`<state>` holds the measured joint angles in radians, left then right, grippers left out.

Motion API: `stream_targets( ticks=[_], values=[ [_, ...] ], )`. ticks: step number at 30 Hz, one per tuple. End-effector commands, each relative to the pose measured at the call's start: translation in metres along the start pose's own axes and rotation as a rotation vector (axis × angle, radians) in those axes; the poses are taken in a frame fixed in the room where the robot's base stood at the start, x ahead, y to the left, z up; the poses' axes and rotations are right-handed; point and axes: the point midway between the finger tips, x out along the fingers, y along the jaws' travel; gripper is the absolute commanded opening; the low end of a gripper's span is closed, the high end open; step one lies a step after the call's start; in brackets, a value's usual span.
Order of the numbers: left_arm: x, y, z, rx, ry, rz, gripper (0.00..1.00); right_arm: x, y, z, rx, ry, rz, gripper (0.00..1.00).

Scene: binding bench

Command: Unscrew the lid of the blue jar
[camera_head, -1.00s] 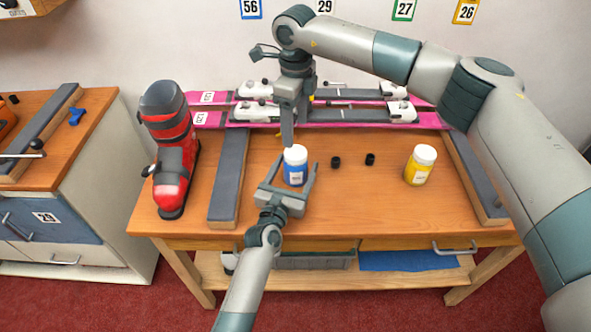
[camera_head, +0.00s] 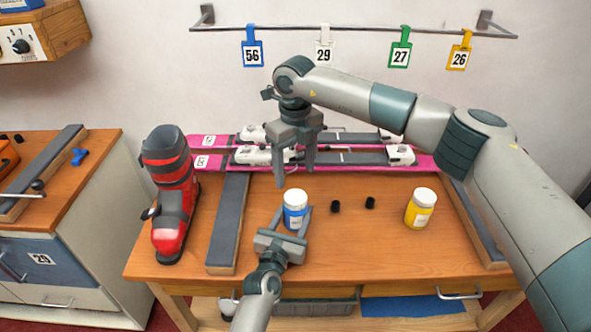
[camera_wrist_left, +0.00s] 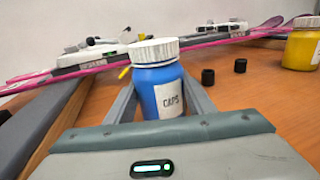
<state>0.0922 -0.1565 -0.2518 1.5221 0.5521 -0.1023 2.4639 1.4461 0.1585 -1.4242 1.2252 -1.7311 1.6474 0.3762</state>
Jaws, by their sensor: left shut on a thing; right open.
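The blue jar (camera_head: 294,216) stands upright on the wooden bench, with its white lid (camera_head: 295,197) on top. In the left wrist view the jar (camera_wrist_left: 158,90) shows a "CAPS" label, and its ribbed lid (camera_wrist_left: 154,50) sits on it. My left gripper (camera_head: 292,224) is shut on the jar's body, with a finger on each side. My right gripper (camera_head: 295,180) is open and empty, pointing down above the lid. Its two fingers are spread apart, clear of the lid in the picture.
A yellow jar (camera_head: 420,210) with a white lid stands to the right. Two small black caps (camera_head: 335,206) (camera_head: 370,203) lie between the jars. A red ski boot (camera_head: 172,200) stands at left beside a grey-topped rail (camera_head: 229,215). Pink skis (camera_head: 345,158) lie along the back.

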Motion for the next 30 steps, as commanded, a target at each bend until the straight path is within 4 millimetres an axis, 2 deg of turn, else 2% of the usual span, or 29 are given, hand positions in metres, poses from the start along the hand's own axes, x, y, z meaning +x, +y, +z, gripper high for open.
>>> stream_targets(
  ticks=[30],
  values=[
    [0.0000,0.0003,0.0000,0.001,0.000,0.000,0.00,0.0005,0.0009,-0.0001,1.534,0.002,0.001,0.65]
  ],
)
